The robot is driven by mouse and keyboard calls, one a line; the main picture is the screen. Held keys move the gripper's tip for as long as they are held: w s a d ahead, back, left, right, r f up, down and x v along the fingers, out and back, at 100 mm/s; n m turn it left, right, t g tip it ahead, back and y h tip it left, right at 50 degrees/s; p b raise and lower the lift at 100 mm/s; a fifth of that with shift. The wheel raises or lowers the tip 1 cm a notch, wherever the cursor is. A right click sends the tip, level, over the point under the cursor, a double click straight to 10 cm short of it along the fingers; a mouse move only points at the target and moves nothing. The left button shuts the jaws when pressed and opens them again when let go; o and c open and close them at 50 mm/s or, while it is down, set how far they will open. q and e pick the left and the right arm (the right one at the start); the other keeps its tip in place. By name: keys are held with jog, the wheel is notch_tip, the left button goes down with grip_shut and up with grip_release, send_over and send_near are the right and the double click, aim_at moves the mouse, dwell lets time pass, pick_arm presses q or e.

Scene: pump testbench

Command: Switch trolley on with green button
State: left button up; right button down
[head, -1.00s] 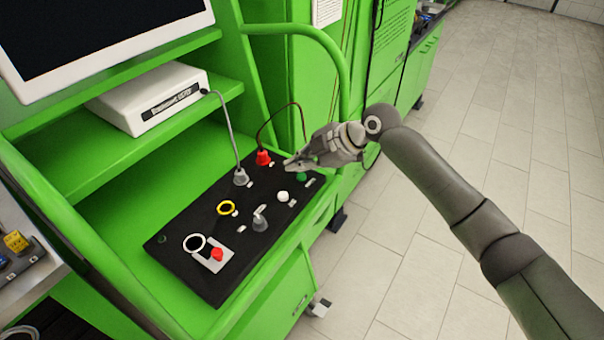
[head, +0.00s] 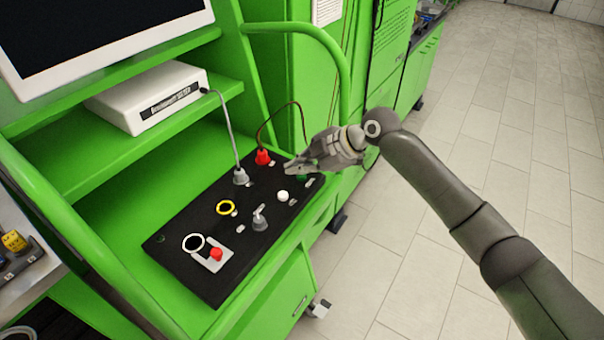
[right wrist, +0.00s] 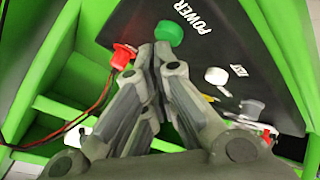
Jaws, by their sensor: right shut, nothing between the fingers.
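The trolley's black control panel (head: 190,262) lies on the green trolley. The green button (right wrist: 169,28) is at the top of the right wrist view, beside the word POWER. In the head view it is mostly hidden under my right gripper, with a sliver of green (head: 302,177) showing. My right gripper (head: 290,168) is shut and empty, above the far right end of the panel. In the right wrist view its closed fingertips (right wrist: 160,52) point at the green button, just below it in the picture; I cannot tell whether they touch. My left gripper is not in view.
A red plug (head: 263,158) with a cable, a grey plug (head: 240,177), a white button (head: 283,196), a grey switch (head: 260,220) and a red button (head: 216,254) are on the panel. A green rail (head: 335,60) curves behind my gripper. Floor at right is clear.

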aim_at(300, 177)
jog(key=shift+f, duration=0.3)
jog(key=shift+r, duration=0.1)
jog(key=shift+r+p, duration=0.5)
jog(key=shift+r, duration=0.3)
notch_tip(300, 177, up, 6)
jog(key=p, duration=0.4)
dwell(0.5)
